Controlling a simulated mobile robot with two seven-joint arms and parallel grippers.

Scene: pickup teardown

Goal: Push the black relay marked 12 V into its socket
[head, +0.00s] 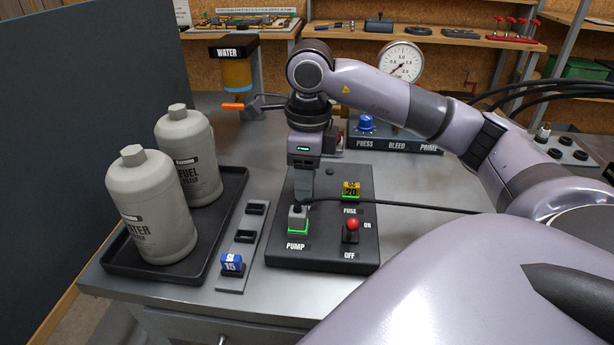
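I see no black relay marked 12 V and cannot make out its socket; my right arm hides part of the black panel (320,258). My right gripper (301,203) points straight down over the panel's left side. Its fingertips are at the top of a grey plug (298,219) with a black cable, standing at the PUMP label with a green edge around its base. The fingers overlap from this side, so I cannot tell if they grip it. A yellow fuse marked 20 (351,191) sits at the FUSE label. My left gripper is out of view.
A red-knobbed switch (351,230) stands between ON and OFF. A grey rack (232,284) holds a blue fuse marked 15 (232,264) and empty slots. Two filter canisters (153,205) stand in a black tray (221,245) at left. The cable (400,206) runs right across the bench.

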